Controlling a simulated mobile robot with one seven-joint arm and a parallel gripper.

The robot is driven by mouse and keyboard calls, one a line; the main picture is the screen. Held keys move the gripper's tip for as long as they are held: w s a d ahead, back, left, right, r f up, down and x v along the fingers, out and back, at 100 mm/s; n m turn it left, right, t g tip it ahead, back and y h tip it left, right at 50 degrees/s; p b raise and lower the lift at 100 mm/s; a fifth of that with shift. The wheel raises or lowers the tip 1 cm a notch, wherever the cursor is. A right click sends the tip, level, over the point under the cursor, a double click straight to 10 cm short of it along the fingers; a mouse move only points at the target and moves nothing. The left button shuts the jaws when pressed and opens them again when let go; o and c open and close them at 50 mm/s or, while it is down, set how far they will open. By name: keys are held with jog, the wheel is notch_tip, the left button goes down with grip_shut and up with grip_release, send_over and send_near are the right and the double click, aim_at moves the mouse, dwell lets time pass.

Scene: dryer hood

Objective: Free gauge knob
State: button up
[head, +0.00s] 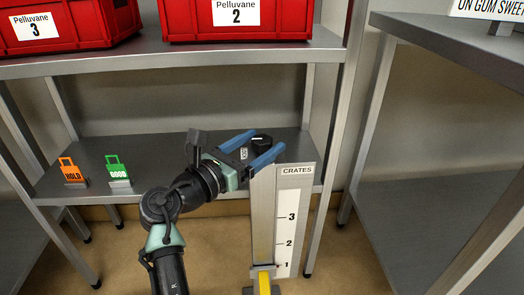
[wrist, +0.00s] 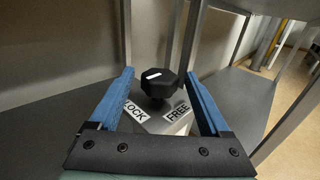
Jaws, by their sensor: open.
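The gauge knob (wrist: 160,82) is black and many-sided with a white mark on its top. It stands between a LOCK label (wrist: 134,112) and a FREE label (wrist: 178,113) in the wrist view; its white mark lies toward the left, LOCK side. In the head view the knob (head: 262,139) is at the top of the upright crates gauge (head: 262,220). My gripper (head: 267,143) is open, its two blue fingers on either side of the knob with gaps showing. In the wrist view my gripper (wrist: 158,80) shows no finger contact with the knob.
A yellow piece (head: 264,282) is low on the gauge, near mark 1. Orange HOLD (head: 70,171) and green GOOD (head: 118,172) tags stand on the lower shelf (head: 150,190). Red crates (head: 240,22) are on the upper shelf. A metal shelf post (head: 335,120) rises right of the gauge.

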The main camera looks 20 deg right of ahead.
jog(key=shift+w+d, duration=0.25)
jog(key=shift+d, duration=0.15)
jog(key=shift+c, duration=0.2)
grip_shut()
